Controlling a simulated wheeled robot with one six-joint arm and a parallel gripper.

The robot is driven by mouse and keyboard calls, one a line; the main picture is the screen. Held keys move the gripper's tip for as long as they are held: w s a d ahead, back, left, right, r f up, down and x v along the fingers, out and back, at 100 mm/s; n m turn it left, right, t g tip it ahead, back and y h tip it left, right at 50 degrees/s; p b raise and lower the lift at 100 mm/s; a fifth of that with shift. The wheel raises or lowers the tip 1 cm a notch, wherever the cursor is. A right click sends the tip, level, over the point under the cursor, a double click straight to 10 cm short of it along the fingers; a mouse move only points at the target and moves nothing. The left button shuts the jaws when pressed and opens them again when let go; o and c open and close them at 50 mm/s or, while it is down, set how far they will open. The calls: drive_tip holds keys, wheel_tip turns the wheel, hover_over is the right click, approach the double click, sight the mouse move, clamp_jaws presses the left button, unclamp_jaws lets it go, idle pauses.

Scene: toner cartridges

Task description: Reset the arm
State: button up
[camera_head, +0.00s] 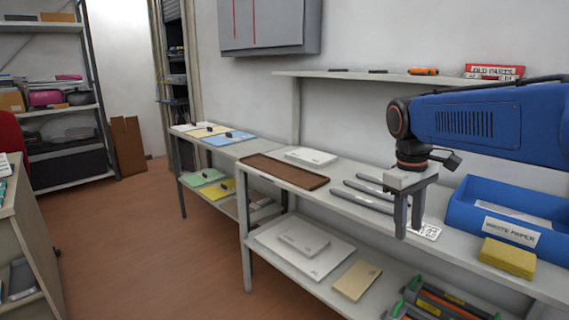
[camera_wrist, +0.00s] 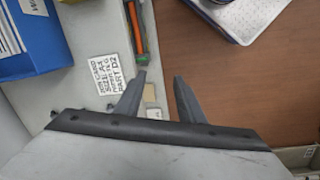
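My gripper (camera_head: 410,212) hangs from my blue arm above the right part of the grey bench (camera_head: 349,227) in the head view. In the wrist view, my gripper (camera_wrist: 161,84) has its two dark fingers apart with nothing between them. A white card with printed text (camera_wrist: 109,70) lies left of the fingers in the wrist view. Toner cartridges with orange and green parts (camera_head: 440,303) lie on the lower shelf at the bottom right of the head view.
A blue waste paper tray (camera_head: 512,232) stands on the bench right of my gripper, with a yellow sponge-like block (camera_head: 508,257) in front. A brown tray (camera_head: 283,171) and several grey bars (camera_head: 362,196) lie left. A wall shelf (camera_head: 400,78) runs behind. The brown floor (camera_head: 160,250) is open at left.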

drive_tip(key=s+f+m+t, duration=0.2)
drive_tip(key=s+f, duration=0.4)
drive_tip(key=s, duration=0.3)
drive_tip(key=s+f+m+t+y, duration=0.1)
drive_tip(key=s+f+m+t, duration=0.1)
drive_tip(key=s+f, duration=0.4)
drive_tip(key=s+m, duration=0.1)
drive_tip(key=s, duration=0.3)
drive_tip(key=shift+a+t+y, duration=0.15)
drive_tip(key=shift+t+y, duration=0.15)
drive_tip(key=shift+t, duration=0.1)
